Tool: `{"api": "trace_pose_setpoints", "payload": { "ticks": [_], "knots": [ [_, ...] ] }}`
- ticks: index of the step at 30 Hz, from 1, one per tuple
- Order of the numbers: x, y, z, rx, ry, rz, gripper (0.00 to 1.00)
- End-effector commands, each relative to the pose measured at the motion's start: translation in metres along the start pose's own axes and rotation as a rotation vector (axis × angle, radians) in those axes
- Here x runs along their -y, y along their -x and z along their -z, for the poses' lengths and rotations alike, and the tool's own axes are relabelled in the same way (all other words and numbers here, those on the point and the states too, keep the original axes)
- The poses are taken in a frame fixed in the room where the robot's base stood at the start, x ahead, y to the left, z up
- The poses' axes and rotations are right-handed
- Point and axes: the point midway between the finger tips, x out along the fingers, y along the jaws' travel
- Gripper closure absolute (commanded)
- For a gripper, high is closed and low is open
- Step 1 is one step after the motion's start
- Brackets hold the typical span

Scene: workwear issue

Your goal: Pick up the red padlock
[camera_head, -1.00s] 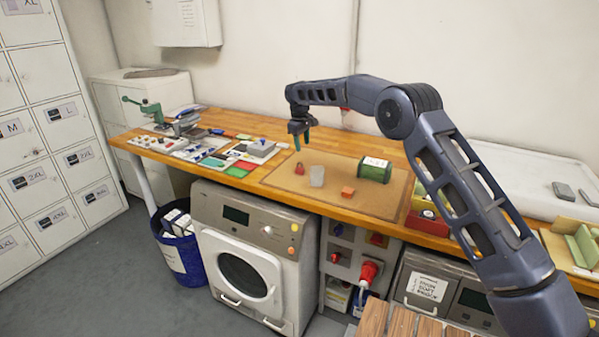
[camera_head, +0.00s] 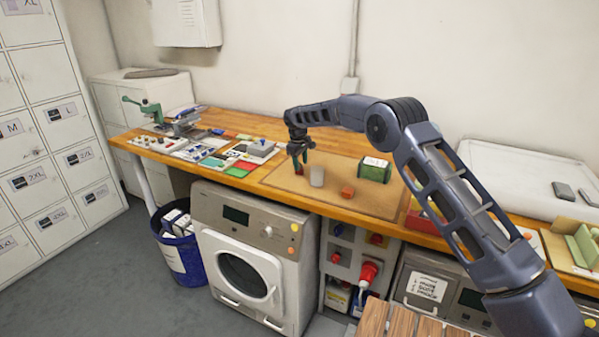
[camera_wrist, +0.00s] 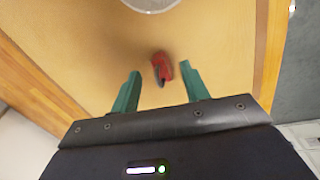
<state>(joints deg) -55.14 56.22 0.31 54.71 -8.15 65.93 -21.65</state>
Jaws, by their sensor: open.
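The red padlock (camera_wrist: 163,66) lies on the tan board (camera_wrist: 215,40) in the wrist view. It sits between and a little beyond the two green fingertips of my gripper (camera_wrist: 160,82), nearer the right finger. My gripper is open and empty, with a gap on both sides of the padlock. In the head view my gripper (camera_head: 301,160) is low over the left part of the board, and the padlock (camera_head: 298,169) is mostly hidden behind the fingers.
A pale translucent cup (camera_head: 317,176) stands just right of my gripper; its rim shows in the wrist view (camera_wrist: 150,3). Trays of small parts (camera_head: 212,150) lie left.

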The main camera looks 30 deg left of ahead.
Motion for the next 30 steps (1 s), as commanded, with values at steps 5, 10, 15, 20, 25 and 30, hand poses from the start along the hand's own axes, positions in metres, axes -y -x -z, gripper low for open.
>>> {"api": "trace_pose_setpoints", "payload": {
  "ticks": [5,10,15,20,25,30],
  "knots": [
    [0.001,-0.021,0.000,0.001,0.001,0.000,0.54],
    [0.000,-0.023,0.000,0.000,0.001,0.000,0.54],
    [0.000,-0.023,0.000,0.000,0.000,0.000,0.74],
    [0.000,-0.023,0.000,0.000,0.000,0.000,1.00],
    [0.000,-0.022,0.000,0.000,0.000,0.000,1.00],
    [0.000,-0.019,0.000,-0.001,0.000,0.000,1.00]
  ]
}}
